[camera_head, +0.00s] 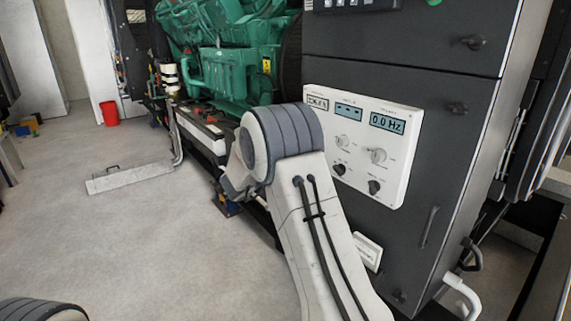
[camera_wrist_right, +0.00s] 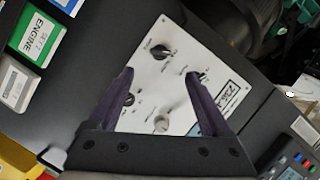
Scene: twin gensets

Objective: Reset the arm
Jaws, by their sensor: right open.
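My right arm (camera_head: 318,210) reaches up from the bottom right in the head view, in front of the control cabinet. Its gripper is hidden behind the arm links there. In the right wrist view my right gripper (camera_wrist_right: 160,74) is open and empty, its two dark fingers spread apart. The white control panel (camera_wrist_right: 170,60) with several knobs shows between and beyond the fingers. I cannot tell how far the fingertips are from it. In the head view the panel (camera_head: 398,186) shows a 0.0 Hz display. Part of my left arm (camera_head: 42,311) shows at the bottom left; its gripper is out of view.
A dark cabinet (camera_head: 405,70) with handles stands close to my right arm. A green engine (camera_head: 225,60) is behind the arm. A red bucket (camera_head: 109,113) and a low metal channel (camera_head: 130,178) are on the floor. The floor at left is mostly clear.

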